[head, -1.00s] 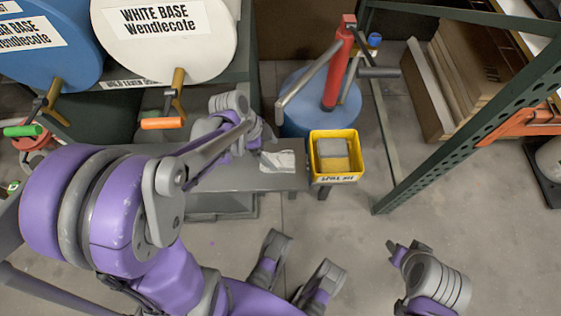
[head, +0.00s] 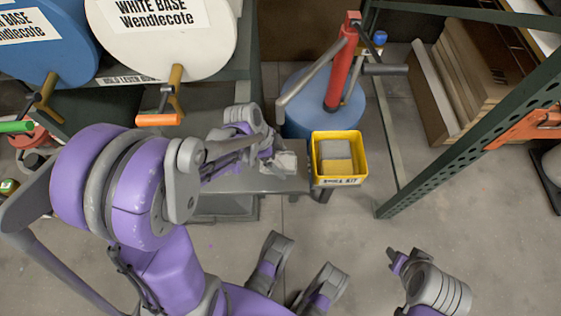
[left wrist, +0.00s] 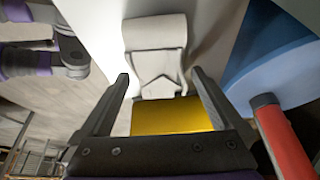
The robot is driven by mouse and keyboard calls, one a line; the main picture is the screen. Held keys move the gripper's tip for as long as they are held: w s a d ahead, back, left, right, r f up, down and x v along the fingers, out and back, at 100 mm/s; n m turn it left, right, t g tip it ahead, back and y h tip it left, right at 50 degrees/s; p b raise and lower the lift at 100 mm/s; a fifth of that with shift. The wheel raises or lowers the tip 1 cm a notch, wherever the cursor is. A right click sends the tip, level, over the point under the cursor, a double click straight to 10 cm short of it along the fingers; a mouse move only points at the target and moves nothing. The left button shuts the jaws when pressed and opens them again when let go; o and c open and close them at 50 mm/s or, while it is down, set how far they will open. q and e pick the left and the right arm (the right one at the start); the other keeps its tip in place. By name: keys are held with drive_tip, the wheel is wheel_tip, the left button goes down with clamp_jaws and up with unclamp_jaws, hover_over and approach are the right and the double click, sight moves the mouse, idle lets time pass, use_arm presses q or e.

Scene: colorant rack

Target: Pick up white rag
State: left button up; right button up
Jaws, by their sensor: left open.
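The white rag (head: 287,162) lies at the right end of a grey bench (head: 255,181), partly hidden by my left gripper (head: 272,154). In the left wrist view the rag (left wrist: 156,50) looks folded and hangs over or lies near an edge, ahead of the fingertips. My left gripper (left wrist: 160,77) is open, its two fingers apart with the rag between and beyond them. Whether they touch it I cannot tell. My right gripper (head: 398,262) is low at the right, away from the rag; its jaws are too small to read.
A yellow spill kit bin (head: 362,160) with sponge-like blocks stands just right of the rag. Behind it are a blue drum (head: 300,115) and a red pump (head: 341,75). Paint drums with taps stand at the upper left. A green rack post (head: 450,145) rises at the right.

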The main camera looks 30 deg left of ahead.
sight(288, 161)
use_arm(q)
drive_tip(key=shift+f, duration=0.25)
drive_tip(key=shift+c, duration=0.3)
drive_tip(key=c, duration=1.2)
drive_tip(key=shift+r, duration=0.55)
wheel_tip(288, 161, up, 4)
drive_tip(key=shift+f+p, duration=0.2)
drive_tip(key=shift+p, duration=0.75)
drive_tip(key=s+a, duration=0.2)
drive_tip(key=s, duration=0.3)
drive_tip(key=s+a+p, duration=0.1)
drive_tip(key=s+a, duration=0.1)
drive_tip(key=s, duration=0.4)
drive_tip(key=s+a, duration=0.2)
drive_tip(key=s, duration=0.4)
drive_tip(key=shift+f, duration=0.35)
